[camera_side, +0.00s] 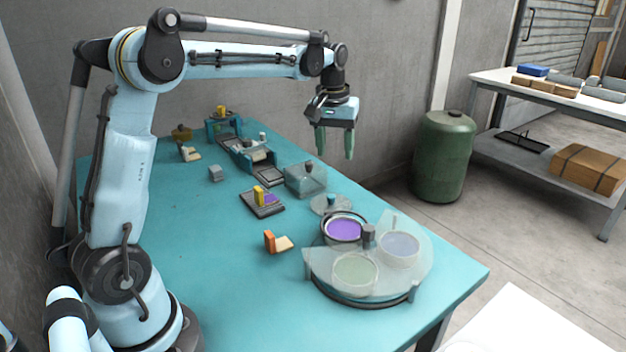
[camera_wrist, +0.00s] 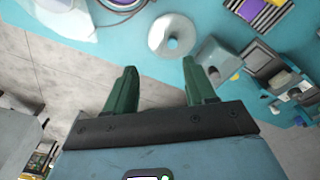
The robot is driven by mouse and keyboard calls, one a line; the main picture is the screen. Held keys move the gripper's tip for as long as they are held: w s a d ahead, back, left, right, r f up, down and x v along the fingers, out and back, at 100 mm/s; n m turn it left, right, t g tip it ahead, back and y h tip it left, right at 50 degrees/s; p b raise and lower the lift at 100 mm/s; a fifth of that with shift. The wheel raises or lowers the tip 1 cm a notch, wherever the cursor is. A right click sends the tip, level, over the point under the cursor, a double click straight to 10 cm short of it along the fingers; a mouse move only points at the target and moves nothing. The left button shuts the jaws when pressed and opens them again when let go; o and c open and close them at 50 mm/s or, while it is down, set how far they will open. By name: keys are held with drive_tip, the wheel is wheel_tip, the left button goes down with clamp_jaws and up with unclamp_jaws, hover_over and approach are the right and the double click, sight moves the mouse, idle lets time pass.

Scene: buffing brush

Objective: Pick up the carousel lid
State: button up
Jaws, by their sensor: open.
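A small round translucent disc with a teal knob, which looks like the carousel lid (camera_side: 319,207), lies flat on the table behind the carousel. The lid also shows in the wrist view (camera_wrist: 161,36), just beyond my fingertips. The carousel (camera_side: 365,300) stands at the table's front right, under a clear cover with a cut-out. A purple-filled dish (camera_side: 344,229) shows in the cut-out. My gripper (camera_side: 335,154) is open, empty and points down, well above the table behind the lid. Its two green fingers are apart in the wrist view (camera_wrist: 159,66).
A dark tray with a yellow-handled piece (camera_side: 262,203) and an orange-handled brush (camera_side: 277,243) lie to the left. The table's left front is clear.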

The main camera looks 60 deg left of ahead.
sight(331, 196)
drive_tip(key=shift+n+g, duration=0.6)
drive_tip(key=shift+n, duration=0.2)
drive_tip(key=a+f, duration=0.1)
drive_tip(key=f, duration=0.4)
drive_tip(key=w+a+f, duration=0.1)
drive_tip(key=f, duration=0.4)
drive_tip(key=w+a+f, duration=0.1)
drive_tip(key=a+f, duration=0.1)
drive_tip(key=f, duration=0.3)
drive_tip(key=shift+w+f, duration=0.1)
drive_tip(key=shift+w, duration=0.15)
drive_tip(key=shift+c, duration=0.3)
clamp_jaws()
